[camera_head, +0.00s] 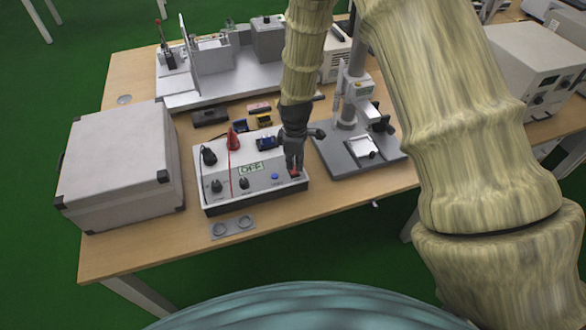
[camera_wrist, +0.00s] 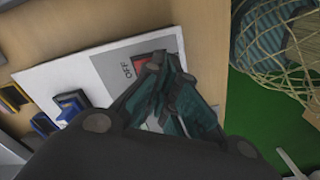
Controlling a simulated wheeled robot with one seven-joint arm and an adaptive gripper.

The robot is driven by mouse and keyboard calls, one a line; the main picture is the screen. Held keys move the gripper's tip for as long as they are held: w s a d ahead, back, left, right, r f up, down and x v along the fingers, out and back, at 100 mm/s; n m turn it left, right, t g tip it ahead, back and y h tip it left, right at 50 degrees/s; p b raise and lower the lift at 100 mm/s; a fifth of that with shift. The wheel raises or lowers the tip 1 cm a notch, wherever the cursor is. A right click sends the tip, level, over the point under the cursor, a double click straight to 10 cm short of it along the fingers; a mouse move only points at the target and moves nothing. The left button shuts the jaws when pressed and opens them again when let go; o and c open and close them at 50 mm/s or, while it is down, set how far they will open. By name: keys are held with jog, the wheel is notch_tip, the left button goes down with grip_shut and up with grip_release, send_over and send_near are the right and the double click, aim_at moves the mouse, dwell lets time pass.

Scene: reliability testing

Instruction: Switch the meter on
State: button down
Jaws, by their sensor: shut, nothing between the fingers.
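The meter (camera_head: 236,188) is a grey box with a light top panel on the wooden table. Its display reads "OFF", and black knobs, a blue button and a red probe are on it. A red switch (camera_head: 295,174) sits at the panel's right end. In the wrist view the red switch (camera_wrist: 150,67) shows beside a small "OFF" label, partly hidden by the fingers. My gripper (camera_head: 293,168) is shut and empty, pointing down with its fingertips at or just above the switch. I cannot tell whether they touch it.
A large grey case (camera_head: 118,165) stands left of the meter. A stand with a column (camera_head: 352,120) is close on the right. Small dark and yellow items lie behind the meter, and a larger bench device (camera_head: 205,75) is at the back. A small plate with two rings (camera_head: 232,227) lies in front.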

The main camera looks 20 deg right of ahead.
aim_at(295, 172)
jog(key=shift+f+b, duration=0.55)
jog(key=shift+f, duration=0.75)
dwell(1.5)
jog(key=shift+s+r, duration=0.1)
jog(key=shift+r+p, duration=2.45)
jog(key=shift+r, duration=1)
jog(key=s+f+m, duration=0.1)
jog(key=s+f, duration=0.2)
jog(key=s+f+m, duration=0.1)
jog(key=s+f, duration=0.2)
jog(key=s+d+f+m, duration=0.1)
jog(key=s+f, duration=0.2)
jog(key=shift+s+f, duration=0.15)
jog(key=shift+s, duration=0.1)
jog(key=s+d+f+m, duration=0.1)
jog(key=s+f+m, duration=0.2)
jog(key=s, duration=0.6)
jog(key=s+d+f+m, duration=0.1)
jog(key=s+f+m, duration=0.2)
jog(key=s, duration=0.6)
jog(key=s+f+m, duration=0.2)
jog(key=s+m, duration=0.2)
jog(key=s, duration=0.5)
notch_tip(295, 172, down, 6)
jog(key=b, duration=0.6)
jog(key=shift+w+d+f, duration=0.15)
jog(key=shift+d+f, duration=0.05)
